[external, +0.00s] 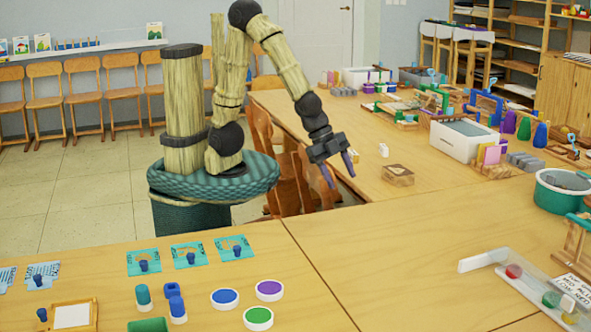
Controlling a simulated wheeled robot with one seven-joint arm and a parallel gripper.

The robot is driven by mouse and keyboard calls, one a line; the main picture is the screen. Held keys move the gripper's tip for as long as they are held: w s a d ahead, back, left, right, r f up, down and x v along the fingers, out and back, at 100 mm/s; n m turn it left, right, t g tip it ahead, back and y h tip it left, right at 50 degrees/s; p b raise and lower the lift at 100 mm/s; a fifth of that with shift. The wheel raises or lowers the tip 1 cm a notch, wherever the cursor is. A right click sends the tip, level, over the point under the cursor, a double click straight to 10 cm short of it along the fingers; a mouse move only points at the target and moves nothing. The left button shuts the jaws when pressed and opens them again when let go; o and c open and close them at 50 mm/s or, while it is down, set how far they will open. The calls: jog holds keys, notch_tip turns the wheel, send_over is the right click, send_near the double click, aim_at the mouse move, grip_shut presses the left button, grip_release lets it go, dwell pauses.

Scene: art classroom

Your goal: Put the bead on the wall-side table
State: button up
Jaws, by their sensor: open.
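My gripper (342,181) hangs fingers-down at the left edge of the farther table (310,112), with its two fingers apart and nothing seen between them. I cannot make out a bead for certain. A small white piece (384,150) and a small yellowish piece (353,155) lie on the farther table, just beyond my gripper. I cannot tell whether either is the bead. The farther table runs back towards the door wall and may be the wall-side table, but its name is not shown.
A wooden block (397,175) sits right of my gripper. A white bin (464,140) and several tools crowd the table's right side. The near table (330,262) holds paint pots and cards, with bare wood in its middle. Chairs (262,140) stand along the farther table's left side.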

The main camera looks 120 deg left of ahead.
jog(key=s+a+f+n+g, duration=0.1)
jog(key=s+a+n+g, duration=0.2)
jog(key=s+n, duration=0.5)
jog(key=shift+s, duration=0.9)
